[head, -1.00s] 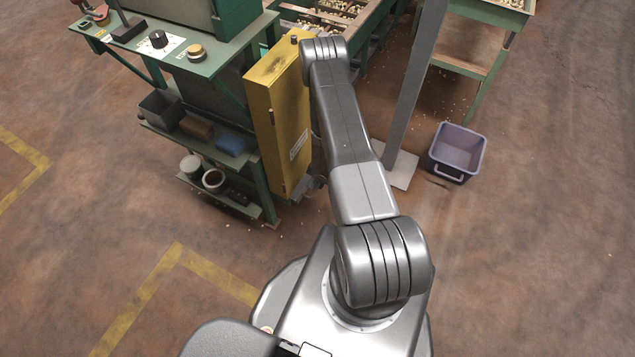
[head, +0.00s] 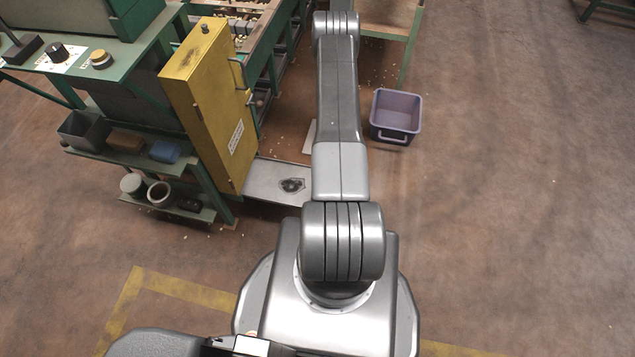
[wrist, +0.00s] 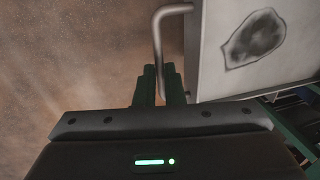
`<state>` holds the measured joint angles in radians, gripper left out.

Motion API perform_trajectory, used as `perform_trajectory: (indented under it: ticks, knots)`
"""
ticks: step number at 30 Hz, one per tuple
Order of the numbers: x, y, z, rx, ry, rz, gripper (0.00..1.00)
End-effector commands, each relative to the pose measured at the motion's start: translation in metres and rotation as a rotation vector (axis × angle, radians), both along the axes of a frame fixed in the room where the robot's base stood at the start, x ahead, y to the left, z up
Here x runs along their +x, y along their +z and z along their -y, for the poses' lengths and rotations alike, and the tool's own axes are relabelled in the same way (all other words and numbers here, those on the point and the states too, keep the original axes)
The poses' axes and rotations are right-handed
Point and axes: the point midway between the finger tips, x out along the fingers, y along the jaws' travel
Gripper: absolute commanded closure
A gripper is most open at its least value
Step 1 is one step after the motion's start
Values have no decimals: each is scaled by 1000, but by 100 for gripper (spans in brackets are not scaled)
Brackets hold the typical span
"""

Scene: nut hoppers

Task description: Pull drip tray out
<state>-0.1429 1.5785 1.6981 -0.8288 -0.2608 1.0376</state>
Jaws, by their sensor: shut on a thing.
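The drip tray (head: 262,187) is a flat pale metal tray with a dark stain. In the head view it extends to the right from the foot of the yellow cabinet (head: 213,105), and my arm covers its right end. In the wrist view the tray (wrist: 213,75) fills the upper right, with its stain and a bent metal handle (wrist: 158,35) on its left side. My gripper (wrist: 160,84) has its green fingers shut on this handle. The gripper is hidden behind my arm in the head view.
A green bench with shelves (head: 150,165) holding bins and jars stands left of the cabinet. A purple bin (head: 395,116) stands on the floor to the right of my arm. The brown floor at right is mostly clear.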

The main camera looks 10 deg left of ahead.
Motion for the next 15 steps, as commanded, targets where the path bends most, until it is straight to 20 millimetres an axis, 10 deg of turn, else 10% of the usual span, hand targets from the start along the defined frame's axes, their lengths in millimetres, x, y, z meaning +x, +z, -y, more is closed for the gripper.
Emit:
perform_trajectory:
  ticks: [14,15]
  knots:
    - [0,1,7,0,1,1,100]
    - [0,0,7,0,1,1,85]
